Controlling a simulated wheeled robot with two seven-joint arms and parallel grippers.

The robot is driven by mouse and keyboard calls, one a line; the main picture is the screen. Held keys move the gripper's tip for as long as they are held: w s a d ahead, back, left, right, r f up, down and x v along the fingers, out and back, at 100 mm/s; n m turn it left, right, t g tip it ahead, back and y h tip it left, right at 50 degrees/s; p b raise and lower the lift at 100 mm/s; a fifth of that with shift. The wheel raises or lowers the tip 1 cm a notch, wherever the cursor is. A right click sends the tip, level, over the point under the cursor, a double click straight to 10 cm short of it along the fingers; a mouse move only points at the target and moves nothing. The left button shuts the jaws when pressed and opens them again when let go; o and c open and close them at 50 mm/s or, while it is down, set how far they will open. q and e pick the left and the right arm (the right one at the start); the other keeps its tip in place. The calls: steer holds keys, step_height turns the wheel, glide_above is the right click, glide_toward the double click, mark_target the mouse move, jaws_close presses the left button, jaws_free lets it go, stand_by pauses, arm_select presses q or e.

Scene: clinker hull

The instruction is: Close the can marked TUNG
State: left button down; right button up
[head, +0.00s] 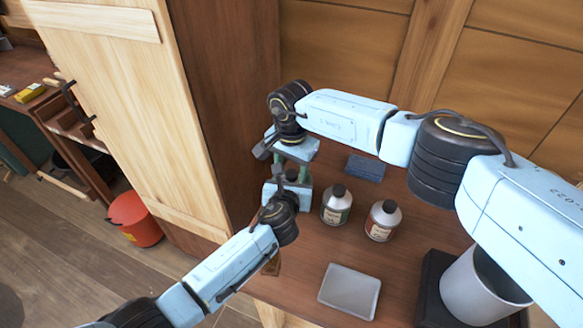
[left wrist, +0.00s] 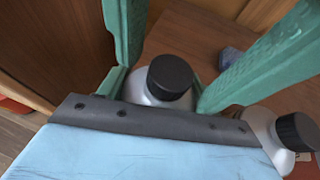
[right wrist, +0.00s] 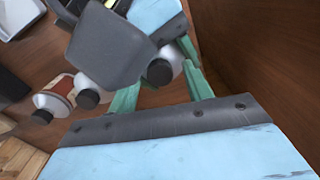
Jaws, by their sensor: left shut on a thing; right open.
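Two metal cans with black caps stand on the brown bench in the head view, one with a greenish label (head: 336,206) and one with a red label (head: 382,221). I cannot read their labels. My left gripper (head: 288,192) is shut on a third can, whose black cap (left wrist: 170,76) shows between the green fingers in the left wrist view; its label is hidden. My right gripper (head: 291,157) is open just above that held can. In the right wrist view the held can's cap (right wrist: 160,72) lies between the open fingers, with no clear contact. The cap sits on the can's top.
A dark blue block (head: 366,168) lies behind the cans. A grey tray (head: 349,290) lies near the bench front. A large grey cylinder (head: 478,292) stands at right on a dark base. A tall wooden cabinet (head: 225,100) borders the bench at left. A red bucket (head: 135,218) is on the floor.

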steer(key=shift+r, duration=2.25)
steer(key=shift+c, duration=0.2)
steer(key=shift+s+a+r+n, duration=0.15)
steer(key=shift+r+n, duration=0.25)
steer(key=shift+r, duration=0.2)
steer(key=shift+r+n, duration=0.7)
steer(key=shift+r, duration=0.45)
steer(key=shift+f, duration=0.1)
steer(key=shift+f, duration=3.95)
steer(key=shift+c, duration=0.2)
